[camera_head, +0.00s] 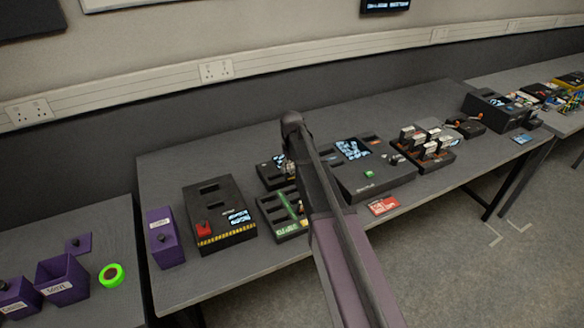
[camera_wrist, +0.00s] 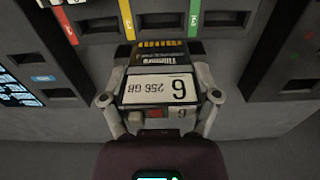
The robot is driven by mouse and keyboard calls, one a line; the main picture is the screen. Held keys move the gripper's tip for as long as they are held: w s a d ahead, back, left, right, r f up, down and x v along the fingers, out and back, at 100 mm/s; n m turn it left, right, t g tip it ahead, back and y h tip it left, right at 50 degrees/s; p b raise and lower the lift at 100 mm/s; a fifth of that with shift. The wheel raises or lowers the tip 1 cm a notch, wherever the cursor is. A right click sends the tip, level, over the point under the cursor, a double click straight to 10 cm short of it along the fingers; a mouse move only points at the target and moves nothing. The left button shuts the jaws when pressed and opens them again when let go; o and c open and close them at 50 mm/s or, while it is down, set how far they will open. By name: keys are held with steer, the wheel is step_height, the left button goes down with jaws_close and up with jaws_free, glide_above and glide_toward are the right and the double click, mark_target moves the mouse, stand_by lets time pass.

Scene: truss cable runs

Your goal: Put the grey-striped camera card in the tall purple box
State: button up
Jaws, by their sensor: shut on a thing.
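My gripper (camera_wrist: 161,98) is shut on a camera card (camera_wrist: 155,88) in the wrist view. The card has a white label reading "6" and "256 GB", a dark end with "Fillmore", and yellow marks; I cannot make out a grey stripe. Its far end overlaps the edge of a dark slotted dock (camera_wrist: 105,38); I cannot tell whether they touch. In the head view my arm hides the gripper and card. Purple boxes stand at the left: an open one (camera_head: 62,282), another at the frame edge (camera_head: 18,298), and a knobbed, labelled one (camera_head: 162,238). I cannot tell which is the tall one.
A purple lid (camera_head: 78,243) and a green ring (camera_head: 111,275) lie by the open box. A black case with a red button (camera_head: 218,212), a slotted tray (camera_head: 284,212) and a large dark console (camera_head: 372,178) crowd the main table. A gap separates the two left tables.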

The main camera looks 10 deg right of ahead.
steer(key=shift+r, duration=0.1)
stand_by(0.4)
step_height(320, 180, up, 13)
steer(key=p, duration=1.3)
steer(key=shift+s+f, duration=0.1)
steer(key=shift+f, duration=0.1)
